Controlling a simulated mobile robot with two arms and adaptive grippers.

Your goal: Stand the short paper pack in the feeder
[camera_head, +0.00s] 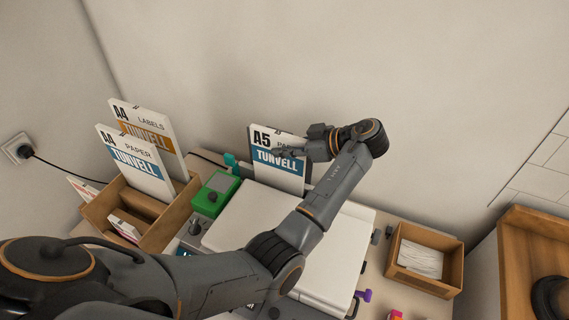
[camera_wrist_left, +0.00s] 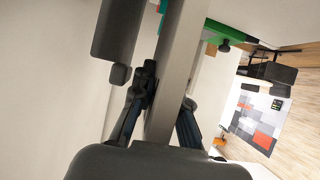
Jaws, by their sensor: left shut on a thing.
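The short paper pack (camera_head: 272,160), marked A5 with a blue band, stands upright at the back edge of the white printer (camera_head: 252,222). My left gripper (camera_head: 306,146) reaches over the printer and is shut on the pack's right side. In the left wrist view the pack shows edge-on as a grey-white slab (camera_wrist_left: 178,75) between the dark fingers of the gripper (camera_wrist_left: 163,108). The feeder is mostly hidden behind the printer's rear edge and the pack. I cannot tell whether the pack's bottom rests in it. My right gripper is not in view.
A wooden box (camera_head: 172,222) at left holds A4 labels (camera_head: 165,140) and A4 paper (camera_head: 128,165). A green device (camera_head: 216,192) stands beside the printer. A small wooden tray (camera_head: 452,278) with white paper is at right. The wall is close behind.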

